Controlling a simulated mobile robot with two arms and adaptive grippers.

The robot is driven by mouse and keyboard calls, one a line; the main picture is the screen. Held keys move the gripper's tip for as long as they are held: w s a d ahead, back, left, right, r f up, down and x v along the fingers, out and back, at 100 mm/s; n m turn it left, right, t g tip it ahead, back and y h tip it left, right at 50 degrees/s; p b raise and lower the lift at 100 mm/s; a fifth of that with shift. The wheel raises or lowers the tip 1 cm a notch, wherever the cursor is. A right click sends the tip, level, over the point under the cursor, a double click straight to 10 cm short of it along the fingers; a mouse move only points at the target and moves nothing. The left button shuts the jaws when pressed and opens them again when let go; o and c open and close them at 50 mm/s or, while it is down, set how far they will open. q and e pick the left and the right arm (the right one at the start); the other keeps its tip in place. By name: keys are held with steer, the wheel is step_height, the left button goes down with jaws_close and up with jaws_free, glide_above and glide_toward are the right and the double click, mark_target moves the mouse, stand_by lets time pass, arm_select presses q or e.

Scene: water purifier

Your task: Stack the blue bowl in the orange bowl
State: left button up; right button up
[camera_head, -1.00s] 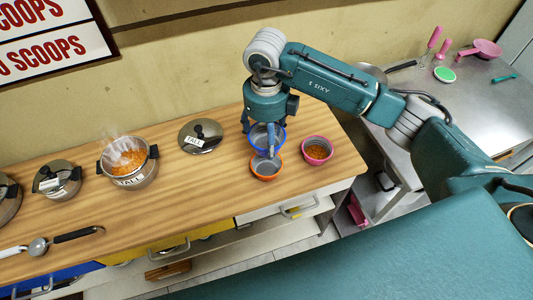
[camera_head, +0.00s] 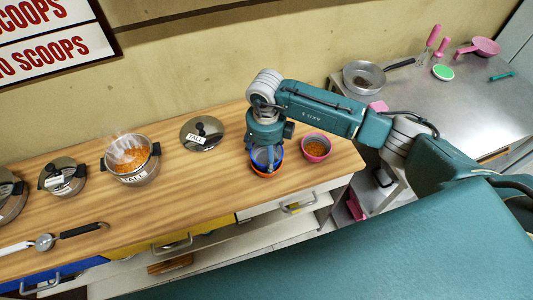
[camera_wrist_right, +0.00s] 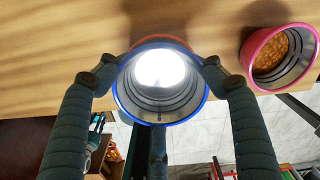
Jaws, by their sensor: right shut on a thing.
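The blue bowl (camera_head: 262,156) has a blue rim and a grey metal inside. It sits over the orange bowl (camera_head: 265,174), which shows below it as an orange edge near the counter's front. The right wrist view shows the blue bowl (camera_wrist_right: 160,112) with a strip of the orange bowl (camera_wrist_right: 160,43) behind its far rim. Whether the blue bowl rests fully inside cannot be told. My right gripper (camera_head: 265,152) is shut on the blue bowl, its fingers (camera_wrist_right: 158,70) on opposite sides of the rim. My left gripper is not in view.
A pink bowl of orange food (camera_head: 316,148) stands close to the right. A lid (camera_head: 201,133) lies behind left, and a steaming pot (camera_head: 131,160) stands further left. The counter's front edge and drawers are just in front. A metal table (camera_head: 455,95) stands to the right.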

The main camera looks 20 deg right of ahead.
mark_target(266, 160)
steer(key=shift+s+f+b, duration=0.15)
steer(key=shift+f+b, duration=0.35)
steer(key=shift+f, duration=0.1)
steer(key=shift+r, duration=0.1)
steer(key=o, duration=1.1)
steer(key=shift+s, duration=0.1)
steer(key=shift+o, duration=0.9)
steer(key=shift+w+f, duration=0.2)
steer(key=shift+w, duration=0.05)
steer(key=shift+r+p, duration=0.8)
steer(key=shift+r, duration=0.1)
steer(key=shift+r+b, duration=0.3)
steer(key=shift+r, duration=0.05)
step_height(266, 160, up, 11)
steer(key=b, duration=0.2)
steer(key=shift+b, duration=0.35)
